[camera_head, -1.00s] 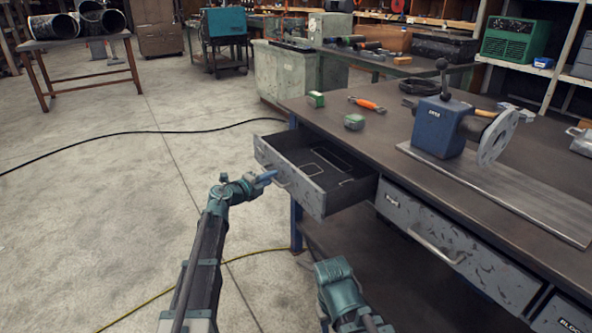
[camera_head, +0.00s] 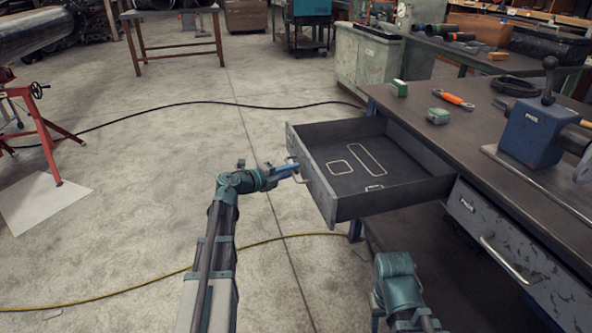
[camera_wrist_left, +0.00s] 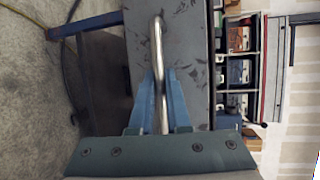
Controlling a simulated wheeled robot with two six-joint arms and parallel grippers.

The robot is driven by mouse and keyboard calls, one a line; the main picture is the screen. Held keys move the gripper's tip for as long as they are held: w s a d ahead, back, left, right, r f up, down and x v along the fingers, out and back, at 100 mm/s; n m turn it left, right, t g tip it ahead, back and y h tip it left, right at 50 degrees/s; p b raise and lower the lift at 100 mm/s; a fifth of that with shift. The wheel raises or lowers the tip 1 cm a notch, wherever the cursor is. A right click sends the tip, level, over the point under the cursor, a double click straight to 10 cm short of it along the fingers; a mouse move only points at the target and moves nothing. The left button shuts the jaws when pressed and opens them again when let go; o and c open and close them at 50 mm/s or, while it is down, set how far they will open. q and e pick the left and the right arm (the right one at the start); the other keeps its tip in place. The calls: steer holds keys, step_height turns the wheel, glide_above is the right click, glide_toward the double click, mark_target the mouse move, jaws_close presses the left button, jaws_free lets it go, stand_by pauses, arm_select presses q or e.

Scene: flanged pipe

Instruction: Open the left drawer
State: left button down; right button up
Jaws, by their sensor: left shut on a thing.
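The left drawer (camera_head: 325,199) is pulled well out from the workbench, and its dark inside shows in the head view. My left gripper (camera_head: 291,170) is at the drawer's front face. In the left wrist view its blue fingers (camera_wrist_left: 160,100) are shut around the metal handle bar (camera_wrist_left: 157,45) of the drawer front (camera_wrist_left: 190,60). In the head view, part of my right arm shows at the bottom, but its gripper is out of frame.
The bench top (camera_head: 470,140) carries a green box (camera_head: 399,88), an orange-handled tool (camera_head: 453,99) and a blue vise-like machine (camera_head: 530,130). A closed right drawer (camera_head: 495,235) sits beside the open one. Cables cross the floor. Open floor lies left of the drawer.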

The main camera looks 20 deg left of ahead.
arm_select(q)
steer(key=c, duration=0.9)
jaws_free()
steer(key=p+v, duration=0.2)
steer(key=v, duration=1.1)
steer(key=shift+s+a+r, duration=0.15)
steer(key=shift+s+a, duration=0.1)
steer(key=shift+s, duration=0.05)
